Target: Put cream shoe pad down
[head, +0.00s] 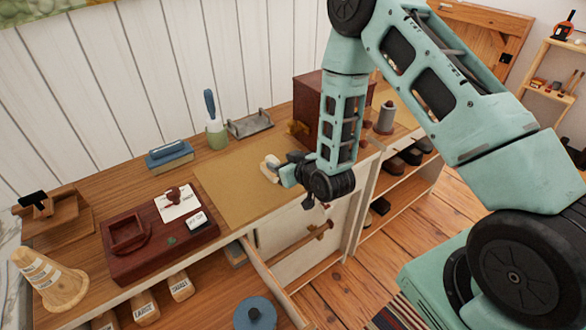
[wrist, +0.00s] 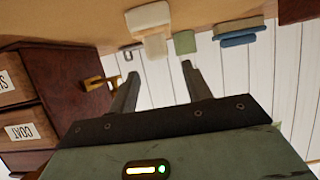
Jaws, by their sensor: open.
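The cream shoe pad (head: 270,167) rests on the tan mat (head: 225,185) near the mat's right side, on the wooden counter. In the wrist view the pad (wrist: 149,18) shows just beyond my fingertips, with a paler tan block-like part facing me. My gripper (head: 289,173) is right beside the pad, on its right in the head view. In the wrist view my gripper (wrist: 161,70) has its two dark fingers apart, with nothing visibly clamped between them. The wrist partly hides the pad's right side in the head view.
A dark red cabinet (head: 312,105) stands behind my arm. A metal tray (head: 249,123), a green bottle with a blue handle (head: 215,132) and a blue block (head: 168,153) line the back. A dark red wooden tray (head: 150,258) stands left. The mat's left half is clear.

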